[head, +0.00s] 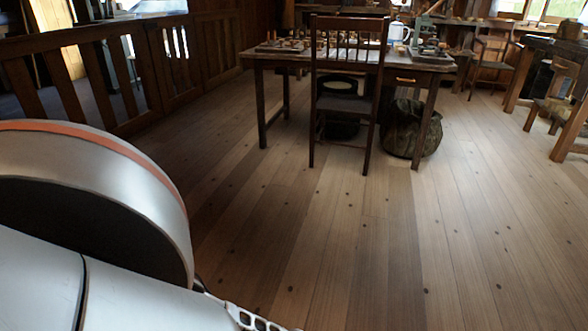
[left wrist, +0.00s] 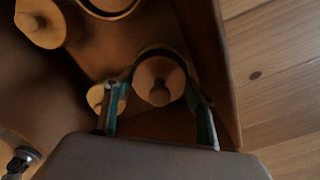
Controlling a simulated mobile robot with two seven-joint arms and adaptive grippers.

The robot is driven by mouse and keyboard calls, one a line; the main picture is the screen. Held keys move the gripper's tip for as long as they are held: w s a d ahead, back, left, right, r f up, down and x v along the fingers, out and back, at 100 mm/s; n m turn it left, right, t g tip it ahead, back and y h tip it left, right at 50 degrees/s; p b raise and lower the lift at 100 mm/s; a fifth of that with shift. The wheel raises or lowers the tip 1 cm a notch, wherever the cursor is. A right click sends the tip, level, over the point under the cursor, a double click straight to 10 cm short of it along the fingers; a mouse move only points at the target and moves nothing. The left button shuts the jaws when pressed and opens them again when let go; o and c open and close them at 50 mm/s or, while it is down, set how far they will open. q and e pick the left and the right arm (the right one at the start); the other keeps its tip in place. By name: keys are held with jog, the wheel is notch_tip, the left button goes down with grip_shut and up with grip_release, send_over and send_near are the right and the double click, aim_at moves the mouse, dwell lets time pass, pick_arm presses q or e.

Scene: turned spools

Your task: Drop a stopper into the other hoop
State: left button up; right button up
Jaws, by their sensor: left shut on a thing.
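In the left wrist view my left gripper (left wrist: 158,88) is shut on a round pale wooden stopper (left wrist: 160,72) with a small knob, one finger at each side. A dark curved edge shows around the far side of this stopper; I cannot tell whether it is a hoop. Another knobbed wooden stopper (left wrist: 40,22) is at the top left, and a smaller pale round piece (left wrist: 97,97) is partly hidden by the left finger. A pale ring-like rim (left wrist: 112,17), possibly a hoop, is cut off at the top. My right gripper is not in view.
The pieces are inside a brown-walled container (left wrist: 222,75), its wall running along the right, with plank floor beyond. In the head view, a cluttered wooden desk (head: 275,57) and a chair (head: 345,103) stand far ahead. The floor (head: 330,240) before them is clear.

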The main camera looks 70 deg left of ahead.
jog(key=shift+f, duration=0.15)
pick_arm(q)
jog(key=o, duration=1.2)
jog(key=shift+o, duration=0.6)
jog(key=o, duration=0.3)
jog(key=shift+w+a+r, duration=0.1)
jog(key=shift+r+p, duration=0.65)
jog(key=shift+p, duration=0.05)
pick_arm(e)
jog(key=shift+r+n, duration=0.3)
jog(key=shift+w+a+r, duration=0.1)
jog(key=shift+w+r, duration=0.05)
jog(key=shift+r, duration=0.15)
